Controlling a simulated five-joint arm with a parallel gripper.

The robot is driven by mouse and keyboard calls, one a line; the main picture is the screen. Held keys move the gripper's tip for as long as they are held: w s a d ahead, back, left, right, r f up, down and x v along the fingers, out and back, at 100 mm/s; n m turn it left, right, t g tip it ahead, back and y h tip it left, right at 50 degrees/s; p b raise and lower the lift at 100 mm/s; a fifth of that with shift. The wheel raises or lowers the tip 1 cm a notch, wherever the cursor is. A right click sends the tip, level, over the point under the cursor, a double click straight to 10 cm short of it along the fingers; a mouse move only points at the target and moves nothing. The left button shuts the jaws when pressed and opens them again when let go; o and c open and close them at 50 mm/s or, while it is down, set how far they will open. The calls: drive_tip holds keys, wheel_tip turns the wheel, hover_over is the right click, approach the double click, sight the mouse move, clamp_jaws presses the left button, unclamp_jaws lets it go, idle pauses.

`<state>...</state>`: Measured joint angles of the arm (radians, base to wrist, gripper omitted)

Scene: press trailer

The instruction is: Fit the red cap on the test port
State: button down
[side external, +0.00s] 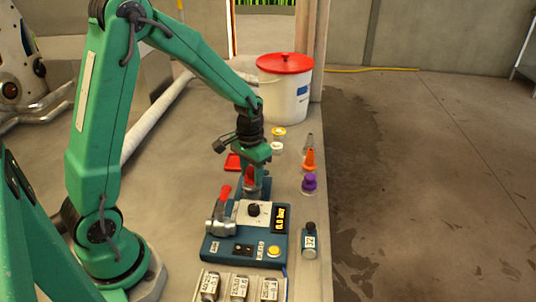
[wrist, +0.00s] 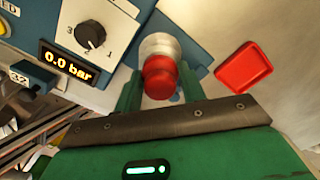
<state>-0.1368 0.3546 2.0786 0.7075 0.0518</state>
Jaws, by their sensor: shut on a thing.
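My gripper (side external: 251,188) points down at the back edge of the blue press unit (side external: 213,249). It is shut on the red cap (wrist: 160,77); the cap also shows between the fingers in the side view (side external: 249,177). In the wrist view my gripper (wrist: 159,88) has one green finger on each side of the cap. A round silver fitting (wrist: 158,44), which looks like the test port, lies directly beyond the cap and is partly covered by it. I cannot tell whether the cap touches or sits on it. The display (side external: 281,220) reads 0.0 bar.
A red-handled valve (side external: 224,196) stands close left of my gripper. An empty-looking red tray (wrist: 244,78) lies beside the unit. Purple (side external: 309,184) and orange (side external: 310,160) items stand to the right. A white bucket (side external: 284,98) with red lid is behind.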

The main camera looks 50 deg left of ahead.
drive_tip(key=shift+f, duration=0.35)
drive_tip(key=c, duration=1.1)
unclamp_jaws()
drive_tip(key=shift+r, duration=5.5)
wheel_tip(320, 180, up, 9)
hover_over(251, 169)
